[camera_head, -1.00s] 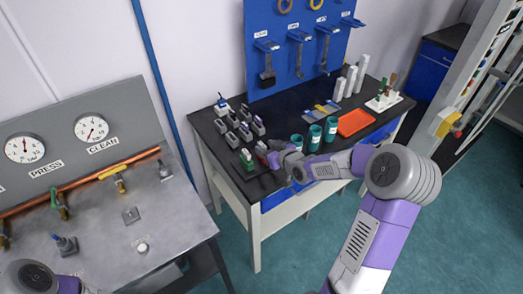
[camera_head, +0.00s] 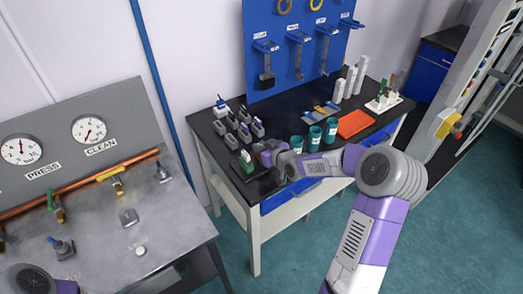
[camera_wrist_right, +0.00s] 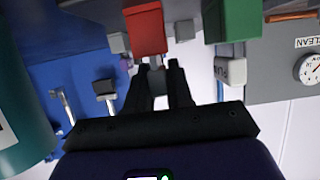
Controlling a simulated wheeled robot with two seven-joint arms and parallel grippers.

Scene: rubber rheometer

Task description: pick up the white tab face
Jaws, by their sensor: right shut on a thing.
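My right gripper (camera_head: 264,152) is low over the near left part of the black-topped bench. In the right wrist view its dark fingers (camera_wrist_right: 157,85) are closed around a small pale tab (camera_wrist_right: 157,80), grey in the shade. The tab joins a red block (camera_wrist_right: 146,28) just beyond the fingertips. A green block (camera_head: 247,165) with a white tab (camera_head: 245,156) stands beside the gripper, to its left. The green block (camera_wrist_right: 232,20) and its tab (camera_wrist_right: 231,70) also show in the wrist view, apart from the fingers. My left gripper is out of view.
Several grey blocks (camera_head: 231,140) with tabs stand behind the gripper. Teal cups (camera_head: 314,137) and an orange tray (camera_head: 355,123) are to its right. A blue tool board (camera_head: 290,50) rises behind. A grey gauge bench (camera_head: 130,225) stands at left.

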